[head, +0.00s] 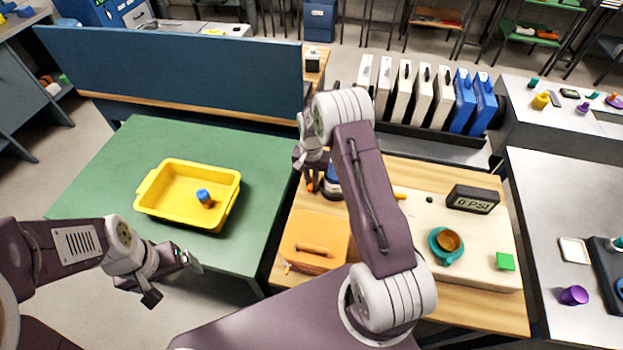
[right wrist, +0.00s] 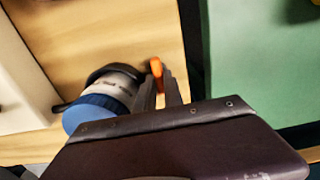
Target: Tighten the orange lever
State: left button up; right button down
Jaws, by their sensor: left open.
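The orange lever (right wrist: 156,68) shows in the right wrist view beside a round device with a black, white and blue body (right wrist: 105,95). The device stands on the wooden table top. My right gripper (right wrist: 160,85) has its two fingers around the lever, one on each side; whether they press on it I cannot tell. In the head view the device (head: 331,186) is partly hidden behind my right arm, and the lever is hard to make out. My left gripper (head: 172,280) is open and empty, in front of the green table.
A yellow tray (head: 160,210) with a blue-topped item (head: 204,197) stands on the green table (head: 110,165). Right of it lie an orange case (head: 314,240), a gauge display reading 0 PSI (head: 473,199), a teal cup (head: 446,245) and a green block (head: 505,262).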

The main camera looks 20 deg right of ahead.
jog(key=shift+n, duration=0.3)
jog(key=n, duration=0.3)
jog(key=shift+a+n, duration=0.1)
jog(key=shift+n, duration=0.2)
jog(key=n, duration=0.4)
jog(key=shift+a+n+p, duration=0.1)
jog(key=shift+n+p, duration=0.2)
jog(key=n, duration=0.4)
jog(key=shift+a, duration=0.1)
jog(key=shift+a+n, duration=0.1)
jog(key=shift+n, duration=2.3)
jog(key=c, duration=1.7)
grip_release()
